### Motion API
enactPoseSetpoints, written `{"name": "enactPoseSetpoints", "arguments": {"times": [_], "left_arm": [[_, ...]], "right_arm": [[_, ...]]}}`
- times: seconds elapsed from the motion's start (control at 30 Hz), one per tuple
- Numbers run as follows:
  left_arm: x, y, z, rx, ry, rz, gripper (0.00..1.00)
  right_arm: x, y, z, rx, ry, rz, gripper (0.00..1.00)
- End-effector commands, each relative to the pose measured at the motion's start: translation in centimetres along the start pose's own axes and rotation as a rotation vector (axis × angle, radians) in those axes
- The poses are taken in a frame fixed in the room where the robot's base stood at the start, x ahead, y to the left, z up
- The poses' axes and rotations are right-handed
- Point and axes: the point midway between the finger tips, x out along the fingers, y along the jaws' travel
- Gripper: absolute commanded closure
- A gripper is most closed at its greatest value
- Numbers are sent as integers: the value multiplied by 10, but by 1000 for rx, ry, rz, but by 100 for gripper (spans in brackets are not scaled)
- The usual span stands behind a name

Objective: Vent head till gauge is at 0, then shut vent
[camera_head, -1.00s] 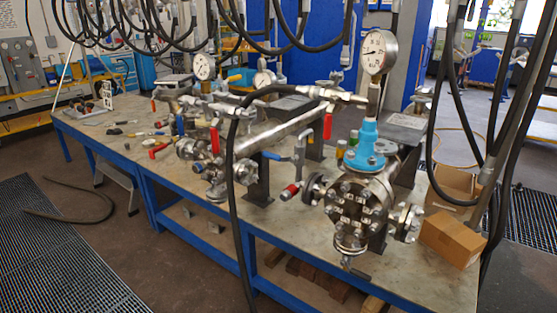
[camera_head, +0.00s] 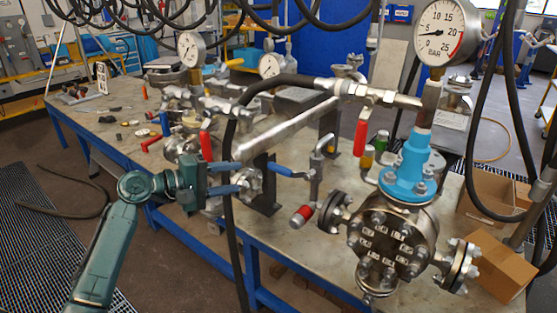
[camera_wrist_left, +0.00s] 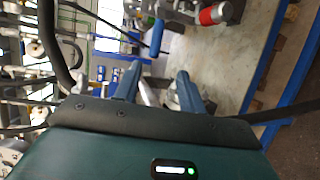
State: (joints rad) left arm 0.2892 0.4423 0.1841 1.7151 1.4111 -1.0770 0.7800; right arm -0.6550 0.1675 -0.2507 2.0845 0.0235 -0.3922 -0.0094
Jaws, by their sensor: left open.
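The large round gauge (camera_head: 441,33), marked BAR, stands above the blue neck (camera_head: 407,165) of the flanged vessel head (camera_head: 391,243); its needle points left, near the 5 mark. A red lever (camera_head: 361,138) hangs from the pipe left of the gauge. Lower, a small valve with a blue lever (camera_head: 286,170) has a red-tipped outlet (camera_head: 301,216). I cannot tell which valve is the vent. My left gripper (camera_head: 238,178) is open and empty, left of the blue lever, apart from it. The wrist view shows its spread fingers (camera_wrist_left: 159,76) and the blue lever (camera_wrist_left: 120,37). My right gripper is out of view.
A black hose (camera_head: 229,130) hangs down close to my left gripper. Another red lever (camera_head: 206,146) and smaller gauges stand behind. Open floor lies left of the bench.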

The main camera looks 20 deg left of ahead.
Motion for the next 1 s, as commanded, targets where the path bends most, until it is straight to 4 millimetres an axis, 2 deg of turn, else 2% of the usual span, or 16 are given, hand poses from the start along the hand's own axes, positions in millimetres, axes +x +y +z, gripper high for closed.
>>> {"name": "enactPoseSetpoints", "arguments": {"times": [0.17, 0.5, 0.7, 0.83, 1.0], "left_arm": [[12, 8, 0, -17, -13, 15, 60], [80, 9, 1, -15, -11, 13, 60], [114, 8, 1, -14, -9, 13, 60], [125, 7, 1, -13, -9, 12, 60], [130, 7, 1, -12, -8, 12, 60]], "right_arm": [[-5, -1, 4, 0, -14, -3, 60], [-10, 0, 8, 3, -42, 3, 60], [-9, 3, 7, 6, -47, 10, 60], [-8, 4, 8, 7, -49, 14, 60], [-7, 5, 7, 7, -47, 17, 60]]}}
